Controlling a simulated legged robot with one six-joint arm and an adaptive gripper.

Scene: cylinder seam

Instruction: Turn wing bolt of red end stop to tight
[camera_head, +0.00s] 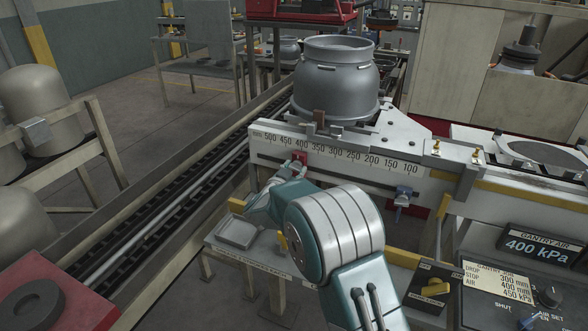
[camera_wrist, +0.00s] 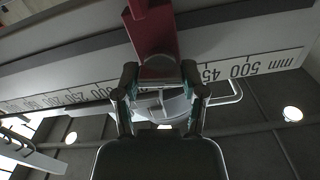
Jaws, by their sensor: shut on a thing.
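The red end stop (camera_head: 301,158) sits on the front of the mm scale rail (camera_head: 335,157), near the 400 mark. In the wrist view the red end stop (camera_wrist: 152,38) hangs over the scale just beside the 450 mark. My gripper (camera_head: 289,172) reaches the end stop from the front and hides most of its lower part. In the wrist view my gripper (camera_wrist: 160,92) has its two dark fingers on either side of a pale grey wing bolt (camera_wrist: 158,106) below the red block. The gripper is shut on the wing bolt. The bolt's tightness cannot be seen.
A grey cylinder (camera_head: 336,78) stands behind the rail. A small grey tray (camera_head: 238,232) lies on the shelf below my arm. A control panel (camera_head: 510,283) is at the lower right.

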